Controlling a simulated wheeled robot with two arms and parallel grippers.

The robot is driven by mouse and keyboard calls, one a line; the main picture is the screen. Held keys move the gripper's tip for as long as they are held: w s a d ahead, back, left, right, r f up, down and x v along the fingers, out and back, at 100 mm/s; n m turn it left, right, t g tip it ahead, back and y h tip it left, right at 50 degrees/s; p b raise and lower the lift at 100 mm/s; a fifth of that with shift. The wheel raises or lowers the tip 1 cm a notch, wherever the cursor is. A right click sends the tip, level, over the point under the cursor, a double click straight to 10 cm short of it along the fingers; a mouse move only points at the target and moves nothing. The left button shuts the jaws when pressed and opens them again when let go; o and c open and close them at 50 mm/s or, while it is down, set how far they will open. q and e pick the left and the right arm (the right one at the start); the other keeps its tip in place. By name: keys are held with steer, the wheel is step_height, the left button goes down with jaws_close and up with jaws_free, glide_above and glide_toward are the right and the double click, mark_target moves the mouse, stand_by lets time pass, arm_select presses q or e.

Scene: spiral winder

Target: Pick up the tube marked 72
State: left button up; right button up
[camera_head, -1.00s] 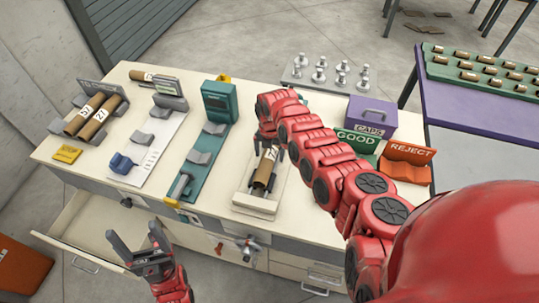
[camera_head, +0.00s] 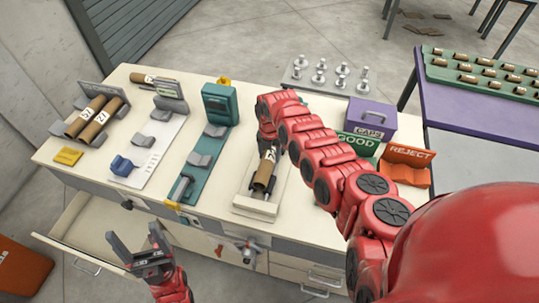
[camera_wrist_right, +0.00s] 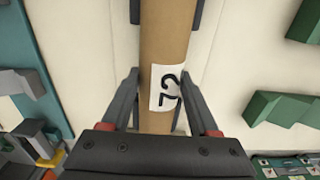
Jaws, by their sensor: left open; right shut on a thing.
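A brown cardboard tube (camera_head: 262,178) with a white label lies lengthwise in a white cradle (camera_head: 255,207) at the bench's middle. In the right wrist view the tube (camera_wrist_right: 167,40) shows a "2" on its label; the rest of the marking is turned away. My right gripper (camera_head: 268,152) is shut on the tube, its fingers on both sides in the right wrist view (camera_wrist_right: 160,85). The tube still appears to sit in the cradle. My left gripper (camera_head: 139,243) is open and empty in front of the bench, above the open drawer.
Two marked tubes (camera_head: 92,116) lie in a rack at the left, and another tube (camera_head: 150,78) lies behind. A teal device (camera_head: 220,104) stands left of the cradle. A purple caps box (camera_head: 370,116), green GOOD holder (camera_head: 357,141) and orange REJECT holder (camera_head: 405,165) stand right.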

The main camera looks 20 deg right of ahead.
mark_target(266, 162)
step_height(266, 162, up, 4)
steer(key=shift+d+f+p, duration=0.1)
steer(key=shift+f+p, duration=0.05)
steer(key=shift+p, duration=1.1)
steer(key=s+a+p, duration=0.2)
steer(key=p, duration=0.1)
steer(key=shift+s, duration=0.25)
steer(key=shift+s+a+f+b, duration=0.15)
steer(key=shift+s+a+b, duration=0.15)
steer(key=shift+s+b, duration=0.1)
steer(key=s+a, duration=0.7)
steer(key=s, duration=0.2)
steer(key=shift+a+r, duration=0.35)
steer(key=shift+a, duration=0.05)
